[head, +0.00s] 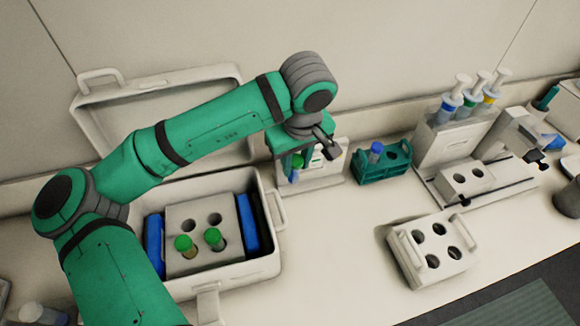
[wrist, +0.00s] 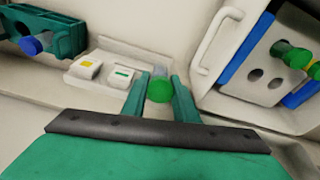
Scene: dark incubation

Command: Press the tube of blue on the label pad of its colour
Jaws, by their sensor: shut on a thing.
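My gripper (head: 297,165) is shut on a green-capped tube (wrist: 160,89), which sits between its two fingers in the wrist view. A little blue shows below the green cap in the head view, but the tube's contents are hard to make out. The label stand (head: 325,172) is right by the gripper. In the wrist view its yellow-marked pad (wrist: 87,65) and green-marked pad (wrist: 121,73) lie left of the held tube. No blue-marked pad can be made out; the gripper and tube cover part of the stand. I cannot tell whether the tube touches a pad.
An open white box (head: 272,262) holds a block with two green-capped tubes (head: 213,238). A teal rack (head: 384,172) with a blue-capped tube (head: 376,149) stands right of the stand. A white four-hole rack (head: 457,262) is at front right. Bench between is clear.

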